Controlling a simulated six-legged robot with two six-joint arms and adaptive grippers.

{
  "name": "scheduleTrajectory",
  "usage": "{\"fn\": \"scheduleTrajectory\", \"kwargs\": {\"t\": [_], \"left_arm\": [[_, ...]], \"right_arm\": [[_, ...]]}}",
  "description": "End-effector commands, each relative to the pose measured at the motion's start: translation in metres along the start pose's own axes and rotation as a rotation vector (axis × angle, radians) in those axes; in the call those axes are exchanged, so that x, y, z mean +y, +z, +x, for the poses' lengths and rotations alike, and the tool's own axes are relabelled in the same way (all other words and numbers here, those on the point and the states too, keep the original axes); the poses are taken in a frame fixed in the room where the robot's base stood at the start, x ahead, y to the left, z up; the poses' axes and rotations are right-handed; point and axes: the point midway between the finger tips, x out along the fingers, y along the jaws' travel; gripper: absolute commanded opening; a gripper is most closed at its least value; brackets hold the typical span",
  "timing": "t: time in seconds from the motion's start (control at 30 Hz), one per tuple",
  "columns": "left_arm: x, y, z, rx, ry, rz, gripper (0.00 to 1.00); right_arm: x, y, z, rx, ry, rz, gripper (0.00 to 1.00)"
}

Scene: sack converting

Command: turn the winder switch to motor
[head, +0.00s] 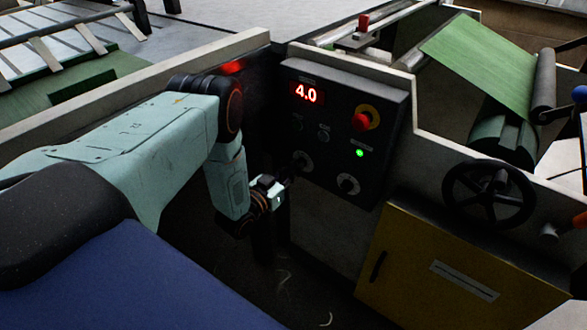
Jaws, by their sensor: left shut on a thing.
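The dark control panel (335,130) stands in the middle of the head view. It has a red display (307,93) reading 4.0, a red stop button (362,121) on a yellow ring and a lit green lamp (360,153). Two round knobs sit low on it, a left one (302,161) and a right one (348,184). My left gripper (287,172) reaches in from the left and is shut at the left knob, which it partly covers. The knob's pointer and the labels are too small to read. My right gripper is not in view.
A black handwheel (489,194) and a yellow cabinet door (450,265) are right of the panel. A green sheet (492,62) runs over rollers at the upper right. A pale rail (150,85) runs behind my left arm. A red glow shows beside the panel.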

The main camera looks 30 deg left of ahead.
Motion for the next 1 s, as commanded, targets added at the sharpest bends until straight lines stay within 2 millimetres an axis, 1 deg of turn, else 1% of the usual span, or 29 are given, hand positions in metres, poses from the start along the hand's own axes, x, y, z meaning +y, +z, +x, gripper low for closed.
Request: {"fn": "scheduleTrajectory", "kwargs": {"t": [0.27, 0.8, 1.0], "left_arm": [[0.001, 0.001, -0.001, -0.003, 0.001, 0.082, 0.0], [0.002, 0.001, -0.001, -0.005, 0.002, 0.517, 0.0], [0.003, 0.001, -0.001, -0.004, 0.003, 0.652, 0.0]], "right_arm": [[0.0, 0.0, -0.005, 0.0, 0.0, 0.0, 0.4], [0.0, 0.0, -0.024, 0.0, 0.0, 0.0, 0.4], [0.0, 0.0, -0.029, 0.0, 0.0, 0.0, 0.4]]}}
